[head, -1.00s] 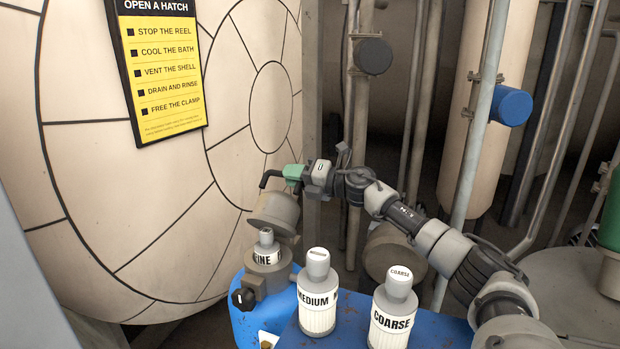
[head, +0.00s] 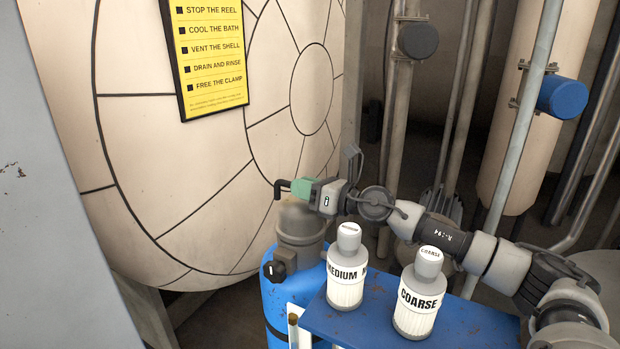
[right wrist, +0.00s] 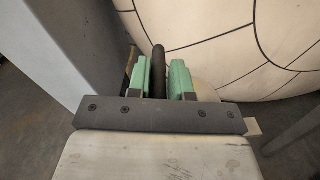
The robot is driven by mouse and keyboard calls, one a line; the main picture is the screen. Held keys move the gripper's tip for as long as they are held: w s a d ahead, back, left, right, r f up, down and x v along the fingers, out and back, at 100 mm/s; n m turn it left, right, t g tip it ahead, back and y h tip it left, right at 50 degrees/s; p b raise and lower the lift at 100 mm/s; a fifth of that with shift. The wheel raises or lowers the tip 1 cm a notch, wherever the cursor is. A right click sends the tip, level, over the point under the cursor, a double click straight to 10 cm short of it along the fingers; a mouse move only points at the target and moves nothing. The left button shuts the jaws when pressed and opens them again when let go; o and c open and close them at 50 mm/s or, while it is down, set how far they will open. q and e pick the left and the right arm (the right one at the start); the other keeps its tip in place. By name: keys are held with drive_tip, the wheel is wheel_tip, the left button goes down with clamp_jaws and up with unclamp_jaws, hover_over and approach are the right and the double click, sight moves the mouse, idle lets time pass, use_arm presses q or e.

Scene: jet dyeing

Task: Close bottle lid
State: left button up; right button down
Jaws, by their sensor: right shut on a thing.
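A grey housing (head: 298,255) stands on a blue vessel (head: 276,300) below the big round hatch. Its grey domed lid (head: 300,222) sits over the top; whether it is fully seated I cannot tell. A black bent handle (head: 279,187) projects left from my right gripper (head: 300,188), above the lid. In the right wrist view the green jaws (right wrist: 166,80) are shut on the black handle (right wrist: 158,70). How the handle joins the lid is hidden. My left gripper is not in view.
A MEDIUM cartridge (head: 345,275) and a COARSE cartridge (head: 420,300) stand upright on a blue shelf (head: 375,325) right of the housing, under my right arm. A black knob (head: 274,271) sits on the housing's left side. A grey panel (head: 50,200) borders the left.

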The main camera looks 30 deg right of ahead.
drive_tip(key=shift+s+a+f+n, duration=0.25)
drive_tip(key=shift+a+f+n, duration=0.15)
drive_tip(key=shift+a+f, duration=0.1)
drive_tip(key=shift+f, duration=0.15)
drive_tip(key=shift+a+f, duration=0.1)
drive_tip(key=shift+f, duration=0.05)
drive_tip(key=c, duration=1.1)
unclamp_jaws()
drive_tip(key=shift+s, duration=0.1)
drive_tip(key=shift+r, duration=0.25)
